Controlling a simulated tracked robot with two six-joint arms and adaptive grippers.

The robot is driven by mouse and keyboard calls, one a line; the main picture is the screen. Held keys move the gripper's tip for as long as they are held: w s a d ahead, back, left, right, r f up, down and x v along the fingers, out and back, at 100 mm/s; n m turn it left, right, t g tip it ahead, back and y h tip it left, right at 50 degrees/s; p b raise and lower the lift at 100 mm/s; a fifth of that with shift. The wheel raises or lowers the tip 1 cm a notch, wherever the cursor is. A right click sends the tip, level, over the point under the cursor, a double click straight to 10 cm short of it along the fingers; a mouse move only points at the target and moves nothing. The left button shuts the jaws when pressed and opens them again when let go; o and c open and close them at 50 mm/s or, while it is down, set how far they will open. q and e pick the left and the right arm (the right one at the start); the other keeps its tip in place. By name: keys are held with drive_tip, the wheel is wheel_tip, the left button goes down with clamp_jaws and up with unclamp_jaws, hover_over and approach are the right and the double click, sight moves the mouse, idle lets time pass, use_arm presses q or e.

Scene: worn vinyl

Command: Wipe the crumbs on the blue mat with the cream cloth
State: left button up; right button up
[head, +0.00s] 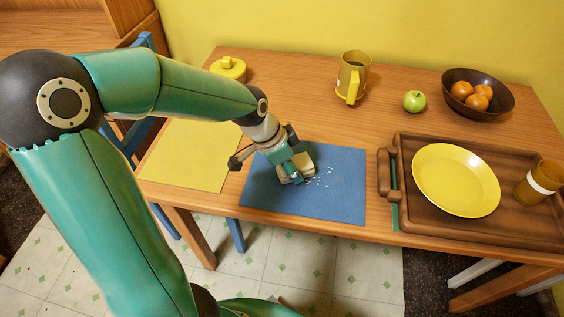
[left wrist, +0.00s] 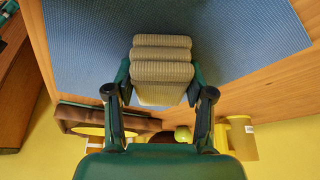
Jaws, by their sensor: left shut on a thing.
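The blue mat (head: 335,196) lies on the wooden table near its front edge, and it fills the upper part of the left wrist view (left wrist: 80,40). White crumbs (head: 322,177) are scattered on the mat, just right of my left gripper. My left gripper (head: 290,172) is low over the mat, shut on the folded cream cloth (head: 304,162). The cloth also shows between its fingers in the left wrist view (left wrist: 162,70). I cannot tell whether the cloth touches the mat. My right gripper is not in view.
A yellow mat (head: 185,160) lies left of the blue one. A brown tray (head: 420,212) with a yellow plate (head: 455,180) and a cup (head: 540,180) stands right. Behind are a yellow mug (head: 352,78), green apple (head: 414,101), fruit bowl (head: 500,104) and yellow lidded pot (head: 228,69).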

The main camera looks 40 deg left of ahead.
sight(343, 180)
use_arm(q)
drive_tip(key=shift+d, duration=0.2)
drive_tip(key=shift+w+d, duration=0.5)
drive_tip(key=shift+d, duration=0.25)
drive_tip(key=shift+w+d, duration=0.45)
drive_tip(key=shift+d, duration=0.3)
drive_tip(key=shift+w+d, duration=0.5)
drive_tip(key=shift+d, duration=0.25)
drive_tip(key=shift+w+d, duration=0.5)
drive_tip(key=shift+d, duration=0.3)
drive_tip(key=shift+w+d, duration=0.45)
drive_tip(key=shift+d, duration=0.3)
drive_tip(key=shift+w+d, duration=0.5)
drive_tip(key=shift+d, duration=0.3)
wheel_tip(343, 180, up, 7)
drive_tip(key=p, duration=0.5)
